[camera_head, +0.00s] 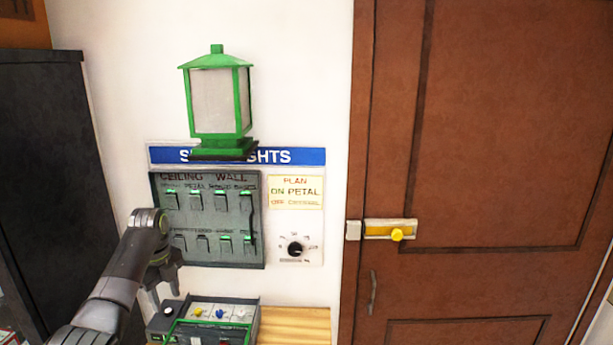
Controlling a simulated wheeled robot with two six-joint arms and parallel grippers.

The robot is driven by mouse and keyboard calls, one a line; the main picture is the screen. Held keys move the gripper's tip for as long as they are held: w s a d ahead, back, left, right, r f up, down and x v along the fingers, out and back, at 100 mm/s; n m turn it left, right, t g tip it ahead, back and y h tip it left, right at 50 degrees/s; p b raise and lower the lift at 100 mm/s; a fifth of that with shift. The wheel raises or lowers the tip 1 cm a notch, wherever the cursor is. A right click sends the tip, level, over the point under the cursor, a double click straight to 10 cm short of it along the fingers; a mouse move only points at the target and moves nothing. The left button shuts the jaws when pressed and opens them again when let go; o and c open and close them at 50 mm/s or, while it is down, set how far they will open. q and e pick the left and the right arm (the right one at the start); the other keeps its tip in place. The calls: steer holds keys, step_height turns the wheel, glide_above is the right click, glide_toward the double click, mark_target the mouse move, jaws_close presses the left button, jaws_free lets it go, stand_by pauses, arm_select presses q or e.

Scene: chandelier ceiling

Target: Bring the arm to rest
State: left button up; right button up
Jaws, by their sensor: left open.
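My left arm comes in from the lower left, and its gripper (160,293) hangs in front of the wall with its fingers pointing down. The gripper is open, and I see nothing between its fingers. It is just left of and below the grey switch panel (220,220), above the left end of a control box (236,313). The panel carries two rows of switches, several with green lights. My right gripper is not in view.
A green lantern (215,95) stands out above a blue sign (305,156). A dial (295,249) and a yellow note (295,191) are right of the panel. A brown door (500,130) with a yellow-knobbed latch (392,231) fills the right. A dark cabinet (45,150) stands left.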

arm_select(q)
steer(key=s+d+f+n+t+y, duration=0.1)
steer(key=s+d+f+n+t, duration=0.1)
steer(key=s+f+n, duration=1.35)
steer(key=s+d+n+t, duration=0.15)
steer(key=s+n, duration=0.65)
steer(key=s, duration=2.2)
step_height(320, 180, down, 34)
steer(key=a+g+b, duration=0.1)
steer(key=a+b, duration=0.1)
steer(key=b, duration=0.6)
steer(key=s+f+b, duration=0.3)
steer(key=s+f, duration=0.4)
steer(key=f, duration=0.3)
steer(key=s+d+f+g+b, duration=0.1)
steer(key=s+f+b, duration=0.2)
steer(key=s+f, duration=0.5)
step_height(320, 180, down, 2)
steer(key=shift+d+f, duration=0.2)
steer(key=shift+d, duration=0.05)
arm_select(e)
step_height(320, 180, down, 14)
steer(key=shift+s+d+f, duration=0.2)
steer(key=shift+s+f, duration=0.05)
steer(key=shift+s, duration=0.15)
